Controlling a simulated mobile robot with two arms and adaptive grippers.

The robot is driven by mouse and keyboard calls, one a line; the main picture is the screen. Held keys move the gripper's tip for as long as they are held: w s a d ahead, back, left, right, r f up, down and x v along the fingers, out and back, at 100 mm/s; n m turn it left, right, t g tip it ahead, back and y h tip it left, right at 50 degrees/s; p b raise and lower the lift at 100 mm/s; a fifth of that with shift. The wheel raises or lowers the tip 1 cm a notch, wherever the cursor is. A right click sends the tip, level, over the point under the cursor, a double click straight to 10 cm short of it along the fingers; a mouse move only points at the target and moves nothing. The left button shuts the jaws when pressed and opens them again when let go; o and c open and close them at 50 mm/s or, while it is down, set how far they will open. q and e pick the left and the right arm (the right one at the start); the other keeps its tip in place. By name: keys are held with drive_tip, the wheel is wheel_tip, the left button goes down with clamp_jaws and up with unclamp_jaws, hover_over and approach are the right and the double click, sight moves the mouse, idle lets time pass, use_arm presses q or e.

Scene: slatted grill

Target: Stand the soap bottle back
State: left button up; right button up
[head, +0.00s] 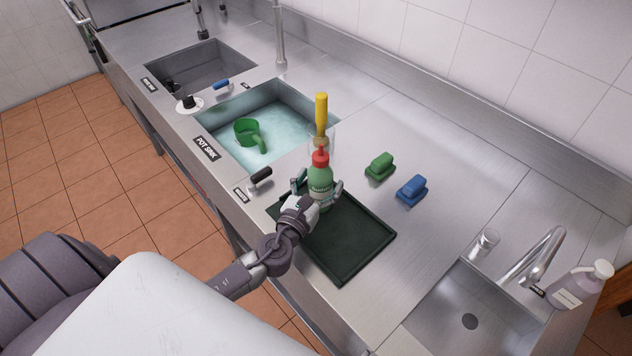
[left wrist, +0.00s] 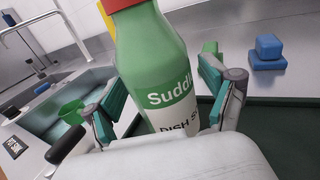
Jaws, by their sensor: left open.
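The soap bottle (head: 320,180) is green with a red cap and a white label. It stands upright at the far left corner of the dark tray (head: 352,262). My left gripper (head: 318,197) is open, with a finger on each side of the bottle. In the left wrist view the bottle (left wrist: 155,70) rises between the two teal-padded fingers (left wrist: 165,105); gaps show beside it, and I cannot tell if either pad touches it. The bottle's base is hidden behind my gripper. My right gripper is not in view.
A yellow-handled brush (head: 321,110) stands in a clear holder just behind the bottle. A green sponge (head: 380,165) and a blue sponge (head: 412,188) lie to the right. The water-filled pot sink (head: 285,150) with a green mug (head: 247,131) is at left. The tray's near part is bare.

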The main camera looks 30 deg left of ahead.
use_arm(q)
drive_tip(key=shift+s, duration=0.25)
drive_tip(key=s+b, duration=0.1)
drive_tip(key=s, duration=0.2)
drive_tip(key=s+b, duration=0.1)
drive_tip(key=s, duration=0.3)
drive_tip(key=s+b, duration=0.1)
drive_tip(key=s, duration=0.2)
drive_tip(key=shift+s+d, duration=0.35)
drive_tip(key=shift+s+r+b, duration=0.1)
drive_tip(key=shift+s+b, duration=0.25)
drive_tip(key=shift+s, duration=0.05)
